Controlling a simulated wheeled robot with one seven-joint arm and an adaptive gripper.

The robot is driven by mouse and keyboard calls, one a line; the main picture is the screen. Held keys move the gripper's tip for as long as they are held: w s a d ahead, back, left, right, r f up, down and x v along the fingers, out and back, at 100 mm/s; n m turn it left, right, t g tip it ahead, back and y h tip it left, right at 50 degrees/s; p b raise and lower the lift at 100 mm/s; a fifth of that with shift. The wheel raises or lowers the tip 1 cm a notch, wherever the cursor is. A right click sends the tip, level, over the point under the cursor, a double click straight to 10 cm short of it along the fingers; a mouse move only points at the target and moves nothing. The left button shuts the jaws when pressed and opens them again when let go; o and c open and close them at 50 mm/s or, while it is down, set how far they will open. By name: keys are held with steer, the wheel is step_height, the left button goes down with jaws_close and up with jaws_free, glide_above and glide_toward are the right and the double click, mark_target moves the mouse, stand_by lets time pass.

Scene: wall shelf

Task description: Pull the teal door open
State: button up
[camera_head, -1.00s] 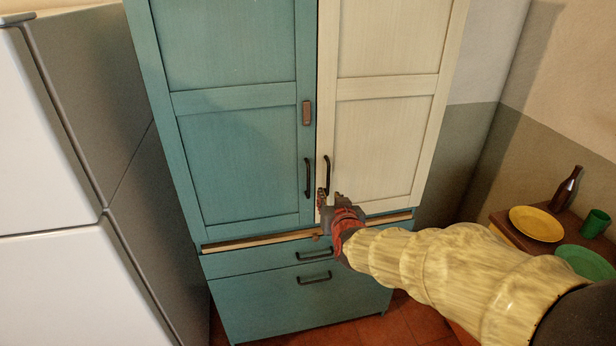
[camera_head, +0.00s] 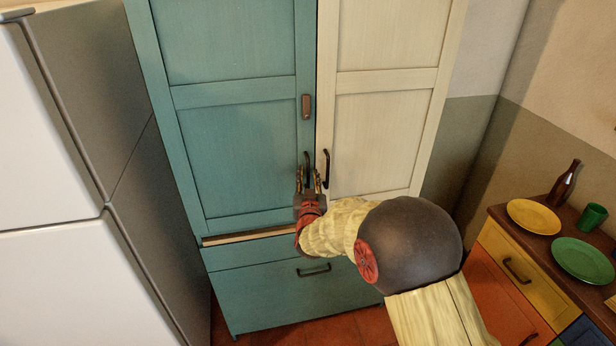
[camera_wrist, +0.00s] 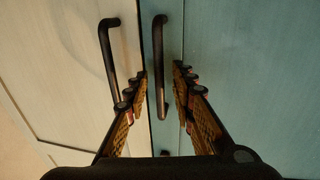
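The teal door (camera_head: 235,150) is the left door of a tall cabinet and is shut. Its black bar handle (camera_head: 307,158) stands near its right edge and also shows in the wrist view (camera_wrist: 158,50). My gripper (camera_head: 308,180) is at the lower part of this handle. In the wrist view my gripper (camera_wrist: 163,85) is open, with one finger on each side of the teal door's handle and gaps showing. The fingers hide the handle's lower part in the head view.
The cream door (camera_head: 385,130), also shut, has its own black handle (camera_head: 326,168) close beside. A brown latch-like piece (camera_head: 306,107) sits above the teal handle. A drawer front (camera_head: 270,290) is below. A white fridge (camera_head: 50,150) stands left; a low cabinet with plates (camera_head: 535,219) stands right.

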steer(key=shift+w, duration=0.55)
jaws_close()
stand_by(0.6)
